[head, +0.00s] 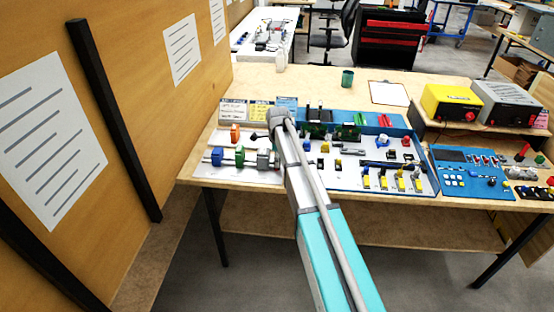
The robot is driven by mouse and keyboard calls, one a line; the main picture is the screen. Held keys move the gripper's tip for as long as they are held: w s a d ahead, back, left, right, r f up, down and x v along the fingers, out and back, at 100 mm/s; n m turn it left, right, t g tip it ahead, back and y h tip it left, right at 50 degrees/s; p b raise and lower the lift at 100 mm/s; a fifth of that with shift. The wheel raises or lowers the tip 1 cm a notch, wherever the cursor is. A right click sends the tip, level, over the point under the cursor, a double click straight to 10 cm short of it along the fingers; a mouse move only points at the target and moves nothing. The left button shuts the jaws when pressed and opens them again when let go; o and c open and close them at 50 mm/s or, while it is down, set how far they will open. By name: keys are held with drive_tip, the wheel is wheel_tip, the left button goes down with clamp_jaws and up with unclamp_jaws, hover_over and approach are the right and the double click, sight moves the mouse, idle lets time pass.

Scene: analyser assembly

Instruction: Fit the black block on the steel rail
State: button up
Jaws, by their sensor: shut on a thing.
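The steel rail (207,159) runs left to right at the left front of the white board. A blue block (217,157) and a green block (239,157) sit on it, with a grey piece (264,160) near its right end. My gripper (259,137) is small and dark, just left of my wrist, and appears above and behind the rail's right part. It is shut on a dark thing, seemingly the black block, but I cannot separate its outline from the fingers. My arm hides part of the board, and I cannot tell whether block and rail touch.
An orange piece (235,133) stands behind the rail. Several small parts and yellow connectors (383,182) crowd the board right of my arm. A blue panel (465,172) and a yellow box (451,102) stand further right. A wooden wall (150,60) rises close on the left.

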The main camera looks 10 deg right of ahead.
drive_tip(key=shift+f+b, duration=0.35)
drive_tip(key=shift+f, duration=0.05)
idle(0.4)
drive_tip(key=o, duration=0.9)
drive_tip(key=shift+r, duration=0.15)
drive_tip(key=shift+r+p, duration=3.4)
drive_tip(key=shift+p, duration=0.15)
